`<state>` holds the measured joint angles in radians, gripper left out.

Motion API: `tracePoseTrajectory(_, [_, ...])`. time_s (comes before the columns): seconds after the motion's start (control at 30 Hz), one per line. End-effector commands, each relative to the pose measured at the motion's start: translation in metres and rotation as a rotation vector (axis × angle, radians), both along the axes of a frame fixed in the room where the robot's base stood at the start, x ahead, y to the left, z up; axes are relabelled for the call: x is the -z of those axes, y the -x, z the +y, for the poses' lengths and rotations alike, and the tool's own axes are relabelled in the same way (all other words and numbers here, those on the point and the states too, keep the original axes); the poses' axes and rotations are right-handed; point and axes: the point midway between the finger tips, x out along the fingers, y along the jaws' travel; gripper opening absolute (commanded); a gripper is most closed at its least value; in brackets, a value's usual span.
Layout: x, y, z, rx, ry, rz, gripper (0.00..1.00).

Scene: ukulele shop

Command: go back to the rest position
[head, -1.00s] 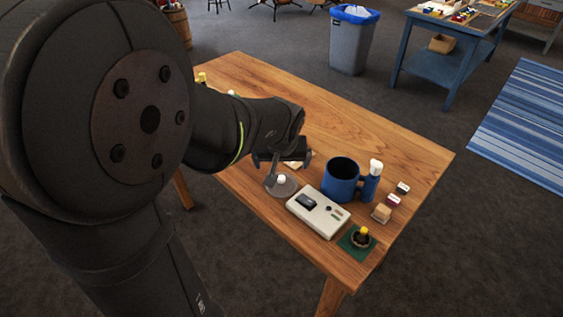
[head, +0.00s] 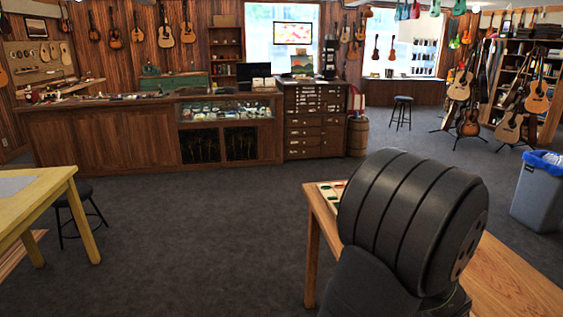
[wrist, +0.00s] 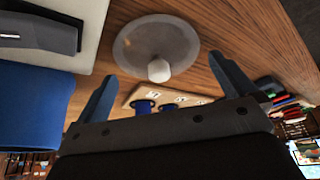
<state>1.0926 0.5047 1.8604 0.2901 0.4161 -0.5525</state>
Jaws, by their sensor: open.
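My gripper (wrist: 168,92) shows in the wrist view with its two fingers spread apart and nothing between them. A round grey dish with a white knob (wrist: 157,48) lies on the wooden table just beyond the fingertips. A blue mug (wrist: 30,105) is at the left of the wrist view, beside my left finger. A pale box with a dark part (wrist: 40,30) is at the upper left. In the head view my dark arm covers much of the table (head: 515,282), and my gripper is hidden there.
A pale board with labels and blue pieces (wrist: 165,103) lies behind the gripper's fingers. In the head view a tray (head: 330,194) sits at the table's far left corner. A blue-lined bin (head: 540,195) stands right, a yellow table (head: 35,205) left.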

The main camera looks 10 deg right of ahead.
Motion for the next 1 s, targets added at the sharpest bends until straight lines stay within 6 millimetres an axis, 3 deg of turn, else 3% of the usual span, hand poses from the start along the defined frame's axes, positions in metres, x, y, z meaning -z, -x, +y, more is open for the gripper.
tracePoseTrajectory(0.2, [0.013, -0.003, -0.003, 0.000, -0.001, 0.001, 1.00])
tracePoseTrajectory(0.63, [0.008, -0.002, -0.002, 0.001, 0.001, 0.000, 1.00])
tracePoseTrajectory(1.0, [-0.029, 0.009, 0.008, 0.002, 0.004, -0.002, 1.00])
